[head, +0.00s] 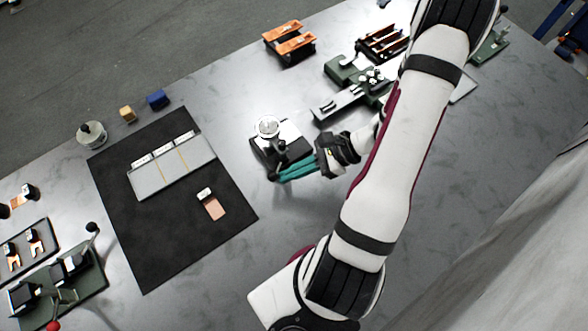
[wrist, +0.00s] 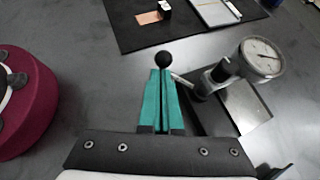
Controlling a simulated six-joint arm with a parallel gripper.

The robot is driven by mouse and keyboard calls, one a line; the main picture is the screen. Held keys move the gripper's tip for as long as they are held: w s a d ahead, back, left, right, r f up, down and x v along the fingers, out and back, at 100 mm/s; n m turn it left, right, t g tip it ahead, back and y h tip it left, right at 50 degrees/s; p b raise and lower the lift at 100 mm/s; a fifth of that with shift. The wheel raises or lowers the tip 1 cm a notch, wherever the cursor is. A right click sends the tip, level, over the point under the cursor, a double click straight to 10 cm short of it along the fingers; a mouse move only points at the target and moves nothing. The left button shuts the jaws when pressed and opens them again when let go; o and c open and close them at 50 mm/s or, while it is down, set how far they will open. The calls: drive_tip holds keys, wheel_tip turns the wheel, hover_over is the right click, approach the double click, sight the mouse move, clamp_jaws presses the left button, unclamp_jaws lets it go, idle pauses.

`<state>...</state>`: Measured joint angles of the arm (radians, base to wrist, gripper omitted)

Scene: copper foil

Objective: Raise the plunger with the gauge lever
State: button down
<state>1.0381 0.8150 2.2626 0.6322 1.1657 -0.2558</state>
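The dial gauge stands on a dark base block (head: 292,153) in the middle of the table, its round dial (head: 267,127) facing up. In the wrist view the white dial (wrist: 262,57) is right of my fingers. The gauge lever's black ball knob (wrist: 164,60) shows just beyond my fingertips; its thin metal rod (wrist: 181,79) runs right toward the gauge. My gripper (head: 277,176) has teal fingers that lie close together at the lever's end; they also show in the wrist view (wrist: 162,74). Whether they touch the lever is unclear. The plunger under the dial is hard to make out.
A black mat (head: 160,245) left of the gauge bears a grey plate (head: 172,170) and a copper foil piece (head: 213,208). Green fixtures (head: 345,70) stand behind, and an orange-topped rack (head: 289,45) stands at the back. Bare table lies in front of the gauge.

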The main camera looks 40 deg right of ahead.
sight(270, 174)
drive_tip(key=shift+a, duration=0.15)
drive_tip(key=shift+w+a, duration=0.35)
drive_tip(key=shift+a, duration=0.2)
drive_tip(key=shift+w+a, duration=0.35)
drive_tip(key=shift+a, duration=0.2)
drive_tip(key=shift+w+a, duration=0.7)
drive_tip(key=shift+w, duration=0.45)
idle(1.2)
drive_tip(key=shift+s+d+f, duration=0.1)
drive_tip(key=shift+s+f, duration=0.05)
drive_tip(key=shift+s, duration=0.25)
drive_tip(key=s, duration=0.2)
drive_tip(key=s+d+f, duration=0.1)
drive_tip(key=shift+s, duration=0.1)
drive_tip(key=s+d+r, duration=0.2)
drive_tip(key=s+r, duration=0.3)
drive_tip(key=s, duration=0.2)
drive_tip(key=shift+s+d+r, duration=0.2)
drive_tip(key=shift+d+r, duration=0.05)
drive_tip(key=shift+r, duration=0.1)
